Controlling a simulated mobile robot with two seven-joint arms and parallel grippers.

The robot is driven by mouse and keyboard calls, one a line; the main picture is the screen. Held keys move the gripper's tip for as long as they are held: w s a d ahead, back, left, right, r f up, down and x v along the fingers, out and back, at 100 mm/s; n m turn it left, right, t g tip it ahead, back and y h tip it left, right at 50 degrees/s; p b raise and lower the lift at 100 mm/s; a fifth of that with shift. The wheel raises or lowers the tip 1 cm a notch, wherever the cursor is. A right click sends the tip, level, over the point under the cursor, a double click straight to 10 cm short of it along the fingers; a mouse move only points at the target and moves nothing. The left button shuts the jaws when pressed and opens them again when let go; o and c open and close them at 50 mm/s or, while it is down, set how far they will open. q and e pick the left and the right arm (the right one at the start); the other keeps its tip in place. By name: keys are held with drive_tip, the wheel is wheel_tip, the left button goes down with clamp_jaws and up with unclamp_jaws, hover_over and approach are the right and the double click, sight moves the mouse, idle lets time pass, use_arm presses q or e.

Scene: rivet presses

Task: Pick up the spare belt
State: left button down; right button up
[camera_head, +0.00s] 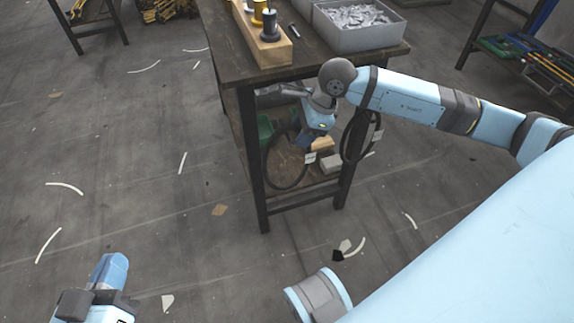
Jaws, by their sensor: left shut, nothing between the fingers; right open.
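Two thin black belt loops show at the near end of the dark workbench. The left belt loop (267,168) hangs below my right gripper, with a pale tag by its right side. The right belt loop (344,147) hangs to the right of the gripper, also with a small tag. I cannot tell which one is the spare belt. My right gripper (305,143) is open, close beside the left loop; its fingers are small and partly hidden, and contact is unclear. My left gripper (112,265) is shut and empty at the lower left, over the floor, far from both loops.
The workbench (222,62) carries a wooden block (262,42) with spools and a grey bin (357,38) of metal pieces. Its lower shelf holds a green bin (264,130) and small boxes. Bench legs stand near the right gripper. The left floor is mostly clear, with scattered scraps.

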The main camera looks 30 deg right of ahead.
drive_tip(key=shift+w+a+f, duration=0.1)
drive_tip(key=shift+a+f, duration=0.05)
drive_tip(key=shift+f, duration=0.2)
use_arm(q)
drive_tip(key=shift+f, duration=0.2)
use_arm(e)
drive_tip(key=shift+c, duration=0.2)
clamp_jaws()
drive_tip(key=shift+r, duration=0.15)
